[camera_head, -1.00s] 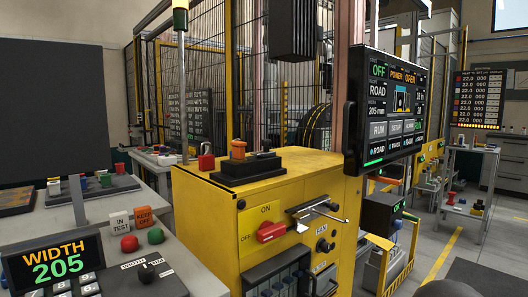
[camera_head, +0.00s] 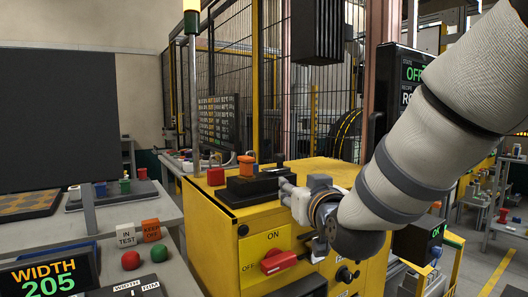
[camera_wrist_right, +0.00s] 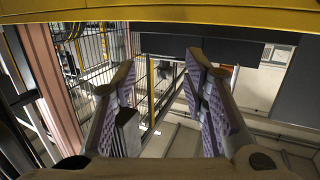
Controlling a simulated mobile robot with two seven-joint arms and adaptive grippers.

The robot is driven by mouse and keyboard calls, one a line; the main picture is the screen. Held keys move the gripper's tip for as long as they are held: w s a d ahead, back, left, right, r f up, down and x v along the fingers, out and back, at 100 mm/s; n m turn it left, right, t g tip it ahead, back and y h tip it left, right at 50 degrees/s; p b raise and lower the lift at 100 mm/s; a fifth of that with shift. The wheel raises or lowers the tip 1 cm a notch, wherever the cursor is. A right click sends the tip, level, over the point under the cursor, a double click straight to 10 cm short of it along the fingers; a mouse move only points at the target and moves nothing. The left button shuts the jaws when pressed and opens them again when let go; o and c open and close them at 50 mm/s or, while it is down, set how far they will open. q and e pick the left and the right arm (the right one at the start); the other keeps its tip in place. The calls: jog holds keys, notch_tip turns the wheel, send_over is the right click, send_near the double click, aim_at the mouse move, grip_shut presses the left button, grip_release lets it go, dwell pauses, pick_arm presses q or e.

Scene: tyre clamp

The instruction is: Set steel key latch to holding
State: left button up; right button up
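The yellow cabinet (camera_head: 215,225) carries the steel key latch on its front, right of the red ON/OFF switch (camera_head: 279,261). My right arm hides most of the latch; a grey metal edge (camera_head: 318,246) shows below the wrist and is probably part of it. My right gripper (camera_head: 284,188) is in front of the cabinet's top edge, above the latch area. In the right wrist view its two fingers (camera_wrist_right: 160,85) with purple pads are spread apart, with nothing between them. The latch is not recognisable in that view. My left gripper is not in view.
A black box (camera_head: 240,190) with an orange button (camera_head: 247,165) and a red padlock (camera_head: 215,176) sit on the cabinet top. A black knob (camera_head: 344,274) is below the latch area. A screen (camera_head: 408,85) is partly hidden behind my arm. A control desk (camera_head: 165,230) stands at left.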

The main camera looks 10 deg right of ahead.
jog(key=t, duration=0.1)
send_near(281, 156)
jog(key=w, duration=1.1)
jog(key=shift+w+d, duration=0.1)
jog(key=shift+d, duration=0.1)
jog(key=shift+c, duration=0.6)
grip_shut()
